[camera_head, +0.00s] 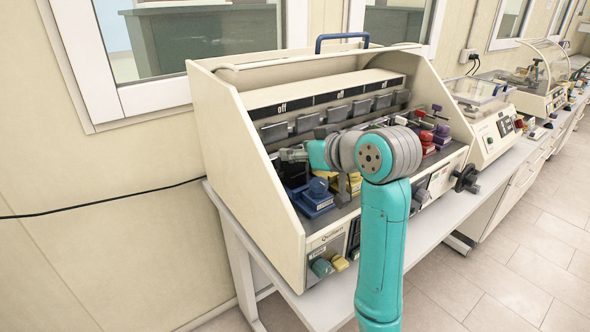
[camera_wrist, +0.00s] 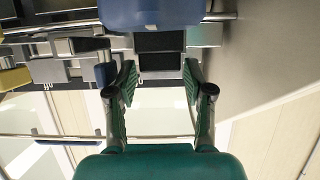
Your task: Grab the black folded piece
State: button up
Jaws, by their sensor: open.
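In the wrist view a black folded piece (camera_wrist: 160,41) shows as two dark faces with a thin pale line between them, just below a blue block. My gripper (camera_wrist: 160,80) is open, with one finger on each side of the gap in front of this piece. The fingers look empty, and I cannot tell how far the piece is from the tips. In the head view my gripper (camera_head: 284,155) reaches into the left part of the shoe-testing machine (camera_head: 222,150). The black piece cannot be told apart there.
A blue block (camera_head: 313,199) sits low at the machine's left side, by its cream side wall. Grey clamps (camera_head: 274,132) line the back of the bay. Yellow, red and purple blocks stand farther right. In the wrist view a plain grey wall (camera_wrist: 262,60) is close on the right.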

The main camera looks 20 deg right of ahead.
jog(key=c, duration=0.8)
jog(key=shift+r, duration=0.15)
